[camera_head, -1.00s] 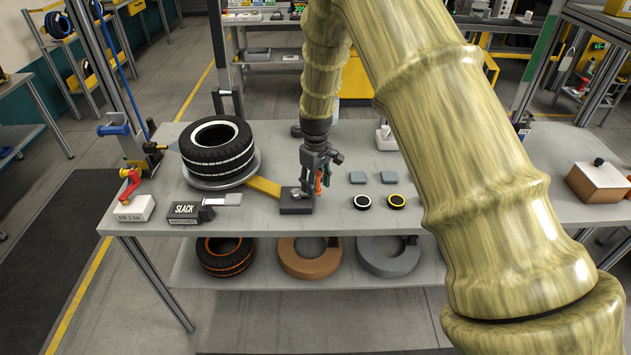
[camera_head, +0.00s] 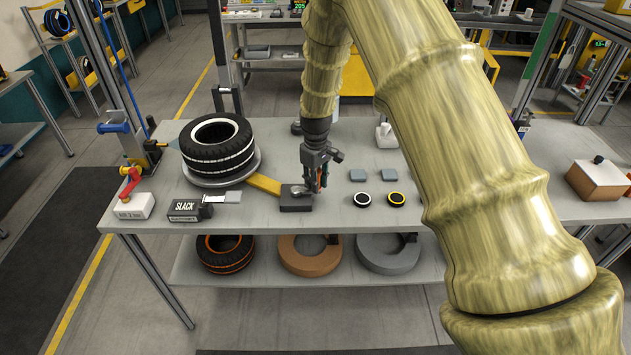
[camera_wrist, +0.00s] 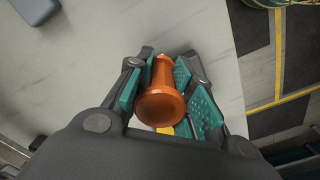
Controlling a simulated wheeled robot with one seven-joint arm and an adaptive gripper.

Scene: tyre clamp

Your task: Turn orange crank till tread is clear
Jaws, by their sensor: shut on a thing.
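My gripper (camera_wrist: 165,95) is shut on the orange crank (camera_wrist: 162,102); in the wrist view its teal pads stand on both sides of the round orange handle. In the head view my gripper (camera_head: 317,182) points down at the dark crank block (camera_head: 297,203), at the end of the yellow bar. The crank handle is mostly hidden there by the fingers. The black tyre (camera_head: 214,152) with white bands lies on a round grey plate (camera_head: 240,176) to the left. A yellow bar (camera_head: 263,184) runs from the plate to the block. A box (camera_head: 187,210) reads SLACK.
A white box with a red lever (camera_head: 132,207) stands at the table's left front. Two grey pads (camera_head: 359,176) and two small round discs (camera_head: 380,200) lie right of my gripper. A brown box (camera_head: 597,181) stands far right. Rings and a tyre fill the lower shelf (camera_head: 338,277).

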